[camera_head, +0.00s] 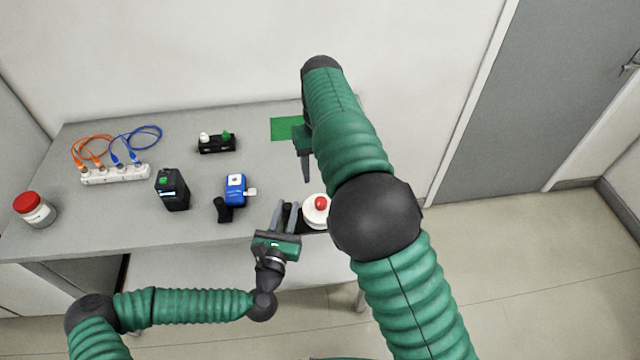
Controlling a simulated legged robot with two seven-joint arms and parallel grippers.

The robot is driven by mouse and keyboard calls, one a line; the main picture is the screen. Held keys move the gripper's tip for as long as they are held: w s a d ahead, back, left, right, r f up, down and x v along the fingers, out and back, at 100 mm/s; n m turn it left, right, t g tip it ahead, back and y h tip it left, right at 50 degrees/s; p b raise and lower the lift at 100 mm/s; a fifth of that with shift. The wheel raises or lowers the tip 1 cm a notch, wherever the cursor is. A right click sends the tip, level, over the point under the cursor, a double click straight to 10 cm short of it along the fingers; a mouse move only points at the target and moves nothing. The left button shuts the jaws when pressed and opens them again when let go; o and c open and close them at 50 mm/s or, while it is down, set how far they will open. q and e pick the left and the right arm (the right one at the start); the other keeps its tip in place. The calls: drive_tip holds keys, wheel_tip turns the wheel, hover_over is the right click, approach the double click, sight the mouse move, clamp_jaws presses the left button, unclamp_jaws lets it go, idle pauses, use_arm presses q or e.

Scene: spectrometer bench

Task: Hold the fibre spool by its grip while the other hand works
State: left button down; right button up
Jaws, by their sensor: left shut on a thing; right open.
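What looks like the fibre spool is a white round piece with a red knob on top (313,214), at the front right of the bench. A dark part, apparently its grip (287,215), is beside it. My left gripper (285,210) is at the bench's front edge, shut on this dark part, just left of the white piece. My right gripper (306,168) is open above the bench, behind the spool. Only part of it shows; my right arm hides the rest and crosses the spool's right side.
A blue device (236,189) with a black handle and a black box (172,189) stand left of the spool.

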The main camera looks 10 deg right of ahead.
drive_tip(key=shift+r, duration=0.4)
